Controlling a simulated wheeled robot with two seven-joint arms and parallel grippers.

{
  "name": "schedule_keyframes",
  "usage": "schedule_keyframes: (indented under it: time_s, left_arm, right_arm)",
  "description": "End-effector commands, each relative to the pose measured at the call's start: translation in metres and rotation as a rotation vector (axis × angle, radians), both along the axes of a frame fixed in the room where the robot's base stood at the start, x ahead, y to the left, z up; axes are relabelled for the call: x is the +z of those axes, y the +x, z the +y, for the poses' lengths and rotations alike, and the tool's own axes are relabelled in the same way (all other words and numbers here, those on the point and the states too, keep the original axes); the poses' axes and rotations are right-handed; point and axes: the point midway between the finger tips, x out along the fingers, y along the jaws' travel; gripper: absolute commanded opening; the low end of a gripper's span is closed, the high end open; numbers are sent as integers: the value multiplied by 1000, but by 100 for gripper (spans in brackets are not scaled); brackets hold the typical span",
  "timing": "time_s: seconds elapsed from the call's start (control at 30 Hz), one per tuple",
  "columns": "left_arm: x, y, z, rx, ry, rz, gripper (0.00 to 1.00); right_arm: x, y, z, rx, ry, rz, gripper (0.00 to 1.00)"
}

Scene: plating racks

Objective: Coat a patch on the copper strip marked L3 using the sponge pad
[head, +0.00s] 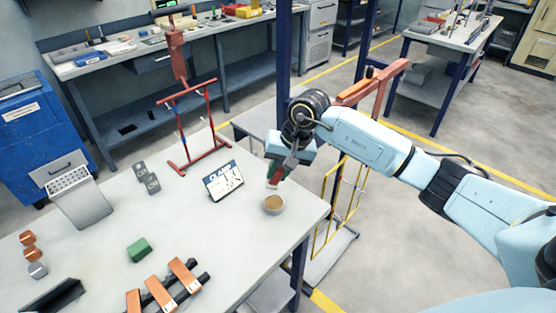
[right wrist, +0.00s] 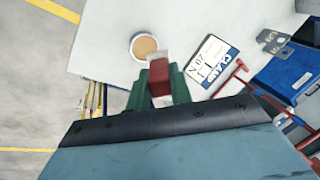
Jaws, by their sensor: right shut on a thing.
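My right gripper (head: 278,170) is shut on a red-handled tool with a pale tip, which looks like the sponge pad (right wrist: 160,68). Its green fingers clasp the red handle, and the pale tip points down near a small round cup (head: 274,206) of tan liquid. The cup also shows in the right wrist view (right wrist: 144,46), just ahead of the tip. Several copper strips (head: 186,274) lie across dark bars at the table's near edge, with small white marks. I cannot read which is L3. My left gripper is not in view.
A green block (head: 139,250) lies on the white table (head: 210,240) behind the strips. A white card (head: 223,182) stands left of the cup. A red stand (head: 190,125), grey tags (head: 147,178) and a tilted metal box (head: 82,198) are farther left. The table's middle is clear.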

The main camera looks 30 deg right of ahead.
Motion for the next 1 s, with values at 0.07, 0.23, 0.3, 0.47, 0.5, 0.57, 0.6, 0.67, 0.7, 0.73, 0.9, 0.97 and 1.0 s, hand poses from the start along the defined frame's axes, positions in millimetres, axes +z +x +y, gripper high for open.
schedule_keyframes:
  time_s: [0.07,0.23,0.3,0.47,0.5,0.57,0.6,0.67,0.7,0.73,0.9,0.97,1.0]
  left_arm:
    - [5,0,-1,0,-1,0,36]
    - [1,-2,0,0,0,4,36]
    - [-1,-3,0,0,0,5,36]
    - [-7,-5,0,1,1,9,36]
    - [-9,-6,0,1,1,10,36]
    - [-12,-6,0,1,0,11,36]
    - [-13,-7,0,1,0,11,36]
    - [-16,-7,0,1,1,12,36]
    - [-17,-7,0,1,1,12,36]
    - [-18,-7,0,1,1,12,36]
    - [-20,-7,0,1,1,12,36]
    - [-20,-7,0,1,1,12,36]
    - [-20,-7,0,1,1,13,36]
  right_arm:
    - [-3,3,-6,-29,14,-6,0]
    - [-11,5,-9,-40,17,-11,0]
    - [-16,5,-9,-40,17,-10,0]
    - [-30,5,-8,-39,17,-9,0]
    - [-35,5,-8,-39,17,-9,0]
    - [-42,4,-8,-40,18,-8,0]
    - [-46,4,-8,-39,17,-8,0]
    - [-52,5,-8,-38,17,-10,0]
    - [-55,5,-8,-38,17,-9,0]
    - [-58,5,-8,-39,18,-10,0]
    - [-64,5,-9,-39,16,-11,0]
    - [-65,5,-9,-38,16,-11,0]
    - [-64,5,-9,-38,16,-11,0]
